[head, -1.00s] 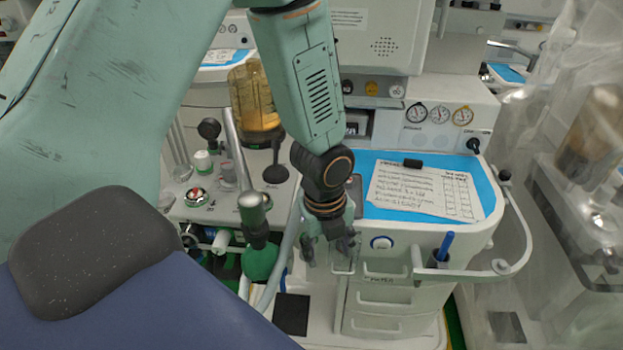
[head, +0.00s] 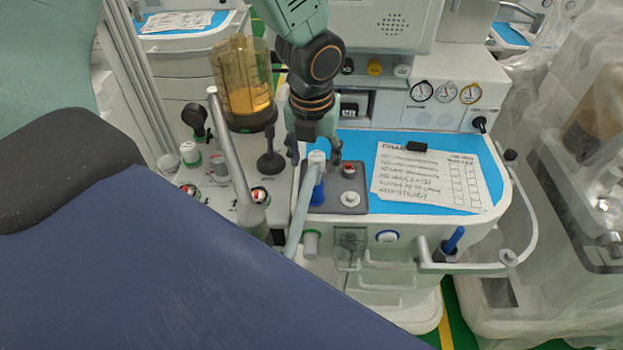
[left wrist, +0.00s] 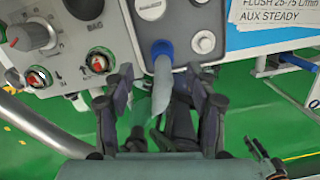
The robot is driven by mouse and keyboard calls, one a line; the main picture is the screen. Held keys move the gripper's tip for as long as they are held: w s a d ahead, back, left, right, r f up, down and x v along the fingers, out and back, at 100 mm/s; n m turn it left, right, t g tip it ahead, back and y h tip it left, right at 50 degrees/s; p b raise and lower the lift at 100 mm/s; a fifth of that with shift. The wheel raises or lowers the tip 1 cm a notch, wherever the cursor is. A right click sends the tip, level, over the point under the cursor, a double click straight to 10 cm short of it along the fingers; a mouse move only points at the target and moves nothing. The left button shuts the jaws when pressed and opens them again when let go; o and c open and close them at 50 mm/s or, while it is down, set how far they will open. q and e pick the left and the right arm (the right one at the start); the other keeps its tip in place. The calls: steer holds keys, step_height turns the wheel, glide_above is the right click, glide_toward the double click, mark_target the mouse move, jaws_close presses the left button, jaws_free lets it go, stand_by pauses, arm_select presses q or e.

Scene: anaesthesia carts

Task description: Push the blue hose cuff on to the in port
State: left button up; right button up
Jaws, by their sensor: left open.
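The blue hose cuff (head: 317,194) stands at the left end of a grey port plate (head: 349,183). A pale hose (head: 299,212) bends away from its top and runs down over the front edge. The cuff also shows in the left wrist view (left wrist: 162,48). I cannot tell which port is under the cuff, or how far on it sits. My left gripper (head: 316,155) is open just above it. In the left wrist view its fingers (left wrist: 160,88) are spread either side of the hose, apart from it.
A red-topped fitting (head: 349,168) and a white round port (head: 350,199) sit beside the cuff on the plate. A paper chart (head: 430,180) lies on the blue worktop. An amber canister (head: 243,85) stands at the left. A curved rail (head: 528,215) edges the cart.

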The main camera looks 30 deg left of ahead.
mark_target(317, 183)
arm_select(q)
steer(key=shift+s+a+f+b, duration=0.1)
steer(key=shift+s+f+b, duration=0.1)
steer(key=shift+f, duration=0.25)
steer(key=shift+s+f+b, duration=0.15)
steer(key=shift+f, duration=0.3)
steer(key=shift+w+d+f, duration=0.25)
steer(key=shift+d+f, duration=0.2)
steer(key=shift+f, duration=0.15)
step_height(317, 183, down, 4)
steer(key=shift+a+r+b, duration=0.1)
steer(key=shift+b, duration=1)
steer(key=shift+a+f, duration=0.15)
steer(key=shift+f, duration=0.25)
steer(key=shift+w+d, duration=0.1)
steer(key=shift+d, duration=0.1)
steer(key=shift+w, duration=0.1)
steer(key=shift+c, duration=0.9)
steer(key=shift+s+a, duration=0.15)
steer(key=shift+s, duration=0.05)
steer(key=c, duration=0.6)
steer(key=shift+w, duration=0.15)
steer(key=c, duration=0.4)
steer(key=shift+o, duration=0.2)
